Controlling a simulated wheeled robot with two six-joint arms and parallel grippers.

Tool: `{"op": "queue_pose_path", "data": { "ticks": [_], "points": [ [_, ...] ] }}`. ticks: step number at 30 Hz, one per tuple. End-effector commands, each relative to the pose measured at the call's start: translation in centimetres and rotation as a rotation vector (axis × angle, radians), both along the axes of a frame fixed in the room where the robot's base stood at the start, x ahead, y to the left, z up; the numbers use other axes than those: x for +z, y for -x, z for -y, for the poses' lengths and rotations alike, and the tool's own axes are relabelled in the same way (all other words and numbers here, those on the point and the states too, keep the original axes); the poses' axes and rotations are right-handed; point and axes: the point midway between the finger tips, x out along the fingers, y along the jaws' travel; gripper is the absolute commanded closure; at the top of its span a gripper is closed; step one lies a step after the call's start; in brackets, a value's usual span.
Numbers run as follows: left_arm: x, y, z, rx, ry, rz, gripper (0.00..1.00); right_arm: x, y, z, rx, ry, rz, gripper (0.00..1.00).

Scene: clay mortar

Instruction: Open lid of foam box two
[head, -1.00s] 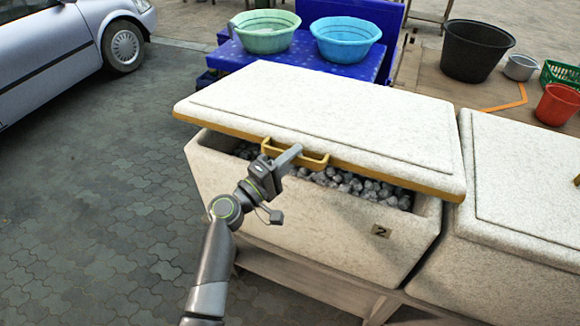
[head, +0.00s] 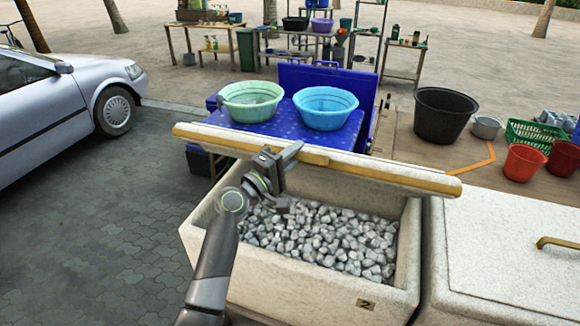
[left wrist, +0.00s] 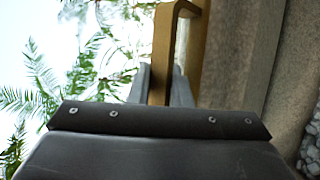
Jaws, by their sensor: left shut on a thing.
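Foam box two (head: 385,300) is a pale speckled box with a small "2" plate on its front, filled with grey stones (head: 320,240). Its lid (head: 385,172) is raised and tilted up, with its yellow-brown front edge facing me. My left gripper (head: 290,158) is at the middle of that edge, shut on the lid's yellow handle (head: 316,157). My right gripper is not in view.
A second closed foam box (head: 510,270) stands close on the right. Behind the lid are a blue table with a green basin (head: 252,101) and a blue basin (head: 325,107). A car (head: 65,100) is at left; paving before it is clear.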

Motion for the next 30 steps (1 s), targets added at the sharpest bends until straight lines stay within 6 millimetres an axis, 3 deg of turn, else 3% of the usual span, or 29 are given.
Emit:
{"op": "queue_pose_path", "data": {
  "ticks": [15,16,20,30],
  "points": [
    [0.69,-0.49,0.13,0.001,0.001,0.002,1.00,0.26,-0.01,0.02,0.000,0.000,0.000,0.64],
    [0.69,-0.49,0.13,0.001,0.001,0.002,0.78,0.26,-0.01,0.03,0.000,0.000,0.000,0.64],
    [0.66,-0.50,0.13,0.001,0.000,0.001,0.61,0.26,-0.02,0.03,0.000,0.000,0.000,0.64],
    [0.53,-0.49,0.14,0.001,0.000,-0.001,0.61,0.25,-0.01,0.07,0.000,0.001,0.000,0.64]
  ]
}}
